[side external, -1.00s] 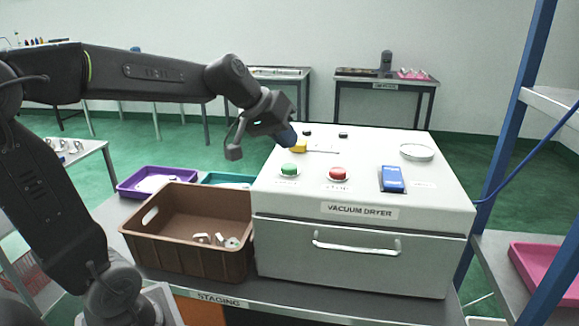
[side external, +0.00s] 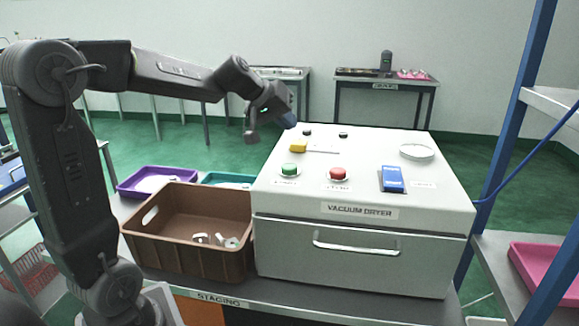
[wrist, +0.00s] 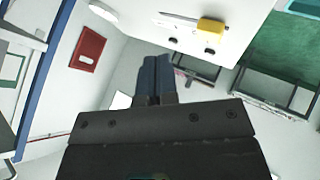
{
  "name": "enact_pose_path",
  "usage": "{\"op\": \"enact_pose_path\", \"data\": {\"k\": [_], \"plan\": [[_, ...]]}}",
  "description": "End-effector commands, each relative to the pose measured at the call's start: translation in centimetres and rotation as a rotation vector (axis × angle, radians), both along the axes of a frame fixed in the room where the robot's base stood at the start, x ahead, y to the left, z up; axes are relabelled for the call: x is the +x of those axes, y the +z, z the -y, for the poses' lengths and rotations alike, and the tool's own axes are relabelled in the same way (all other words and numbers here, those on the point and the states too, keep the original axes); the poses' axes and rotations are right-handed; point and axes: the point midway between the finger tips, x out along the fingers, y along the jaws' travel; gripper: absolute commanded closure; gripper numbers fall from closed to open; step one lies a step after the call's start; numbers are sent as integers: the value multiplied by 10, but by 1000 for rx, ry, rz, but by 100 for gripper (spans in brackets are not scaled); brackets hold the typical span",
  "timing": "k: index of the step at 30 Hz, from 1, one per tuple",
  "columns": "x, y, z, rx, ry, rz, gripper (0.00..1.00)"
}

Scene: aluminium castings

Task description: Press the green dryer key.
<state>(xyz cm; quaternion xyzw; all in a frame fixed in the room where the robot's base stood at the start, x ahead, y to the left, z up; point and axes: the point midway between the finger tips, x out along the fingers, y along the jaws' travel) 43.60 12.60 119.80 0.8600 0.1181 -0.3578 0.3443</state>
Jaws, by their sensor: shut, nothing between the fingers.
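The green dryer key (side external: 289,170) is a round button on a pale base, on the left of the white vacuum dryer's (side external: 440,185) top. A red button (side external: 338,174) sits to its right. My gripper (side external: 290,120) is shut and empty, raised near the dryer's back left corner, behind and above the green key and apart from it. In the wrist view, my shut blue fingers (wrist: 156,80) point past the dryer top, where a yellow block (wrist: 211,26) and two black knobs show. The green key is not visible in the wrist view.
On the dryer top are a yellow block (side external: 298,147), a blue device (side external: 392,179) and a round white dish (side external: 417,152). A brown crate (side external: 185,262) with small parts stands left of the dryer. A blue rack post (side external: 500,150) rises on the right.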

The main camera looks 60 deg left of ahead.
Motion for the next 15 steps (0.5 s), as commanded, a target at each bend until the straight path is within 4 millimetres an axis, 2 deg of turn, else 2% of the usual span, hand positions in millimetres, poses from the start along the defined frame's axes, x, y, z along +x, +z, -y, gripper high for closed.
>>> {"op": "enact_pose_path", "data": {"k": [9,15], "plan": [[-1,-45,1,-2,0,-4,100],[0,-66,1,-3,0,-1,100]]}}
